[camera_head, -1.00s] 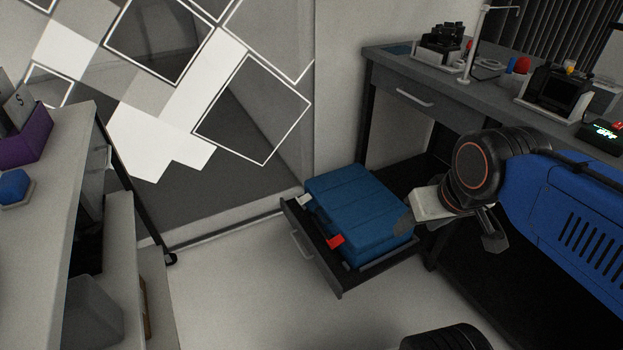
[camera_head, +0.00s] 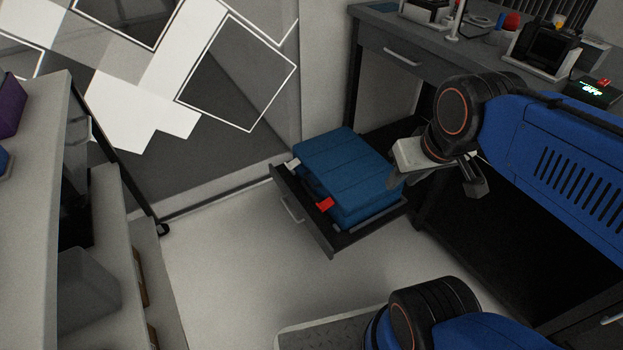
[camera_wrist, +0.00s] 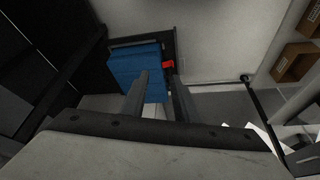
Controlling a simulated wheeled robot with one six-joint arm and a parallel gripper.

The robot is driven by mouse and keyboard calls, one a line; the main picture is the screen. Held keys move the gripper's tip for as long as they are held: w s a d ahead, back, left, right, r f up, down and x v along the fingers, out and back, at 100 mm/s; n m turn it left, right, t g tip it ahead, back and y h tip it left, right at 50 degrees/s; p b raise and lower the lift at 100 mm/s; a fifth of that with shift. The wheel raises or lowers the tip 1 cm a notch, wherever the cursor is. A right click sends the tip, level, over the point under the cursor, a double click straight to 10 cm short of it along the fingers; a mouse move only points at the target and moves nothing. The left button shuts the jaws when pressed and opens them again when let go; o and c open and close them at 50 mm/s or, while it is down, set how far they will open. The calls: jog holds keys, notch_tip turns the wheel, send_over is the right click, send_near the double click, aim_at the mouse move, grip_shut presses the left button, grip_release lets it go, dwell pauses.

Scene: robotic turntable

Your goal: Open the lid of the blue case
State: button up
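The blue case (camera_head: 340,168) lies with its lid closed in a pulled-out dark drawer (camera_head: 325,238). Its front side carries a red latch tab (camera_head: 325,204) and a white latch tab (camera_head: 293,164). In the wrist view the case (camera_wrist: 130,70) is beyond the left finger, with the red tab (camera_wrist: 168,64) near the gap between the fingertips. My gripper (camera_head: 435,185) is to the right of the case in the head view, and one finger overlaps the case's right edge there.
A grey workbench (camera_head: 400,28) with a closed drawer and several devices stands behind at the right. A shelf unit (camera_head: 105,220) stands at the left, with a grey bin (camera_head: 85,290). The pale floor (camera_head: 230,260) between the shelf and the open drawer is clear.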

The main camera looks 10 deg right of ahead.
jog(key=w+a+g, duration=0.1)
jog(key=w, duration=1.1)
jog(key=n+g+h, duration=0.2)
jog(key=n+g, duration=0.1)
jog(key=n, duration=0.1)
send_over(310, 182)
jog(key=s+a, duration=0.1)
jog(key=a, duration=0.3)
notch_tip(310, 182, down, 26)
jog(key=f, duration=0.1)
jog(key=d+f, duration=0.1)
jog(key=f, duration=0.4)
jog(key=d+f, duration=0.1)
jog(key=f, duration=0.5)
jog(key=w+d+f, duration=0.1)
jog(key=f, duration=0.4)
jog(key=shift+d+f, duration=0.2)
jog(key=shift+d, duration=0.1)
grip_shut()
